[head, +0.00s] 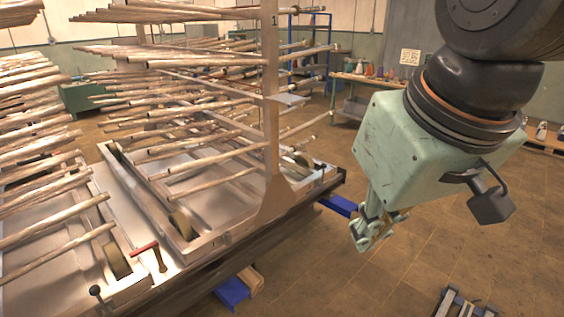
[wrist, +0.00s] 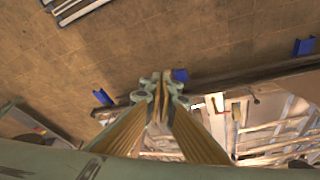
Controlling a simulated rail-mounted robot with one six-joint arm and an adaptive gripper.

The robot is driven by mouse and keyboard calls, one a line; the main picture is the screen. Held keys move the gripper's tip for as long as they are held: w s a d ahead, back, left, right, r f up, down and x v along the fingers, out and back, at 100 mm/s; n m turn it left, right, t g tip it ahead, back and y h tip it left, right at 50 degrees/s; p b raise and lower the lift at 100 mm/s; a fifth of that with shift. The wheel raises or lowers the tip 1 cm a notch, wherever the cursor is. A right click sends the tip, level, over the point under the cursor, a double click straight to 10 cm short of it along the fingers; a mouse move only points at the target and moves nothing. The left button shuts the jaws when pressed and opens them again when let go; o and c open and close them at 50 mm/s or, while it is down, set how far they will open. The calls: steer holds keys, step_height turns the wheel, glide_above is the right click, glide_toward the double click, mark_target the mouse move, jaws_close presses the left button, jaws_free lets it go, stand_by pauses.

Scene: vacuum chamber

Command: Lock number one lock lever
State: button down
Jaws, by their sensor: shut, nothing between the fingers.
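A lock lever with a red T-shaped handle (head: 145,249) stands at the near edge of the metal cart. A black-knobbed lever (head: 97,292) is at the cart's lower left edge, and a small dark knob (head: 320,171) is at its right corner. A figure 1 shows on the rack post (head: 271,60), but which lever is number one I cannot tell. My gripper (head: 364,243) is shut and empty, hanging right of the cart and apart from all levers. Its closed fingertips also show in the wrist view (wrist: 160,78).
The rack's long rods (head: 200,150) jut out above the cart frame (head: 215,242). Blue supports (head: 232,292) show below the cart's edge. A metal frame piece (head: 462,303) lies on the floor at the lower right. A workbench (head: 375,82) stands behind. Floor right of the cart is mostly clear.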

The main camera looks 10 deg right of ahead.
steer(key=w+d+f+n+t, duration=0.2)
steer(key=w+d, duration=0.3)
steer(key=w, duration=1.4)
steer(key=w+d+f+n+t+h+p, duration=0.1)
steer(key=w+d+f+n+t, duration=0.3)
steer(key=w, duration=1.5)
steer(key=w+d+n, duration=0.1)
steer(key=w+d, duration=0.5)
steer(key=w, duration=1.3)
steer(key=w+d+f+n+t, duration=0.2)
steer(key=w+d+f, duration=0.2)
steer(key=w+f, duration=0.35)
steer(key=w+d+f+n+t, duration=0.1)
steer(key=w+d+f+n, duration=0.1)
steer(key=w+d+f, duration=0.4)
steer(key=w+d+f+n+t, duration=0.1)
steer(key=w+d+f+n, duration=0.1)
steer(key=f, duration=0.8)
steer(key=w+d+f+n+t+p, duration=0.1)
steer(key=w+f, duration=0.3)
steer(key=f, duration=0.7)
steer(key=shift+w+d+f+n+t, duration=0.15)
steer(key=shift+w+d+n+t, duration=0.1)
steer(key=shift+d+n+t, duration=0.4)
steer(key=shift+w+a, duration=0.1)
